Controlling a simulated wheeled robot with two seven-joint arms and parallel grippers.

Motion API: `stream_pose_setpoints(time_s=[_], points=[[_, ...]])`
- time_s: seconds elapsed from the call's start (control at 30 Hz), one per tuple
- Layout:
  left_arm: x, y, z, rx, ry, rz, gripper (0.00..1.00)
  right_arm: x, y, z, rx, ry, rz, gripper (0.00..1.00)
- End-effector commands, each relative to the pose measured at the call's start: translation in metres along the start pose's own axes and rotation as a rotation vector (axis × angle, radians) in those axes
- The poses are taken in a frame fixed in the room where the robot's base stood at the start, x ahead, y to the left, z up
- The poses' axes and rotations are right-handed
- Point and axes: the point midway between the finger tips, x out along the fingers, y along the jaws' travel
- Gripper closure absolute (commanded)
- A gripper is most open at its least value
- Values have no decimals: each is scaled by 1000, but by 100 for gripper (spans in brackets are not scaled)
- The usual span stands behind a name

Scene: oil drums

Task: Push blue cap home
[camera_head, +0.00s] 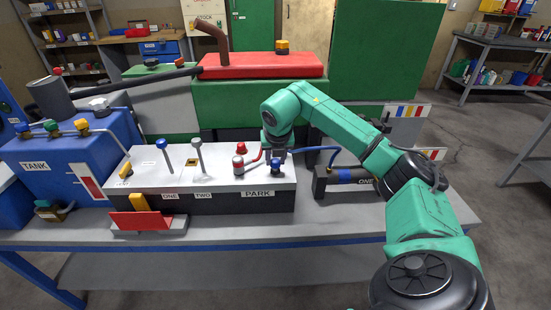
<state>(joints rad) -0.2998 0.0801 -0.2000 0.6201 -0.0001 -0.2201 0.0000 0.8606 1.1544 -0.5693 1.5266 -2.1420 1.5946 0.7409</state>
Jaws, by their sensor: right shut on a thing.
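The blue cap (277,163) is low at the right end of the white-topped panel (220,185), above the PARK label (258,194). My right gripper (274,150) comes down over the blue cap from above and is shut on it. The fingers and arm hide part of it, and I cannot tell how far it is seated. A blue hose (318,149) runs right from beside the cap. My left gripper is not in view.
Blue-topped (161,144) and grey-topped (196,143) levers stand farther left. A blue TANK box (68,160) is at the left. A dark cylinder (352,177) lies at the right.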

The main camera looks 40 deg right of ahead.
Motion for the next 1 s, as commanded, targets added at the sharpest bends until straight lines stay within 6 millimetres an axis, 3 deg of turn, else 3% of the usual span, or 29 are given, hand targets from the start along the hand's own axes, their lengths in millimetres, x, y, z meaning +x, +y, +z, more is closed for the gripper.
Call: stream_pose_setpoints(time_s=[1.0], points=[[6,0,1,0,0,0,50,10,0,-5,0,1,-1,100]])
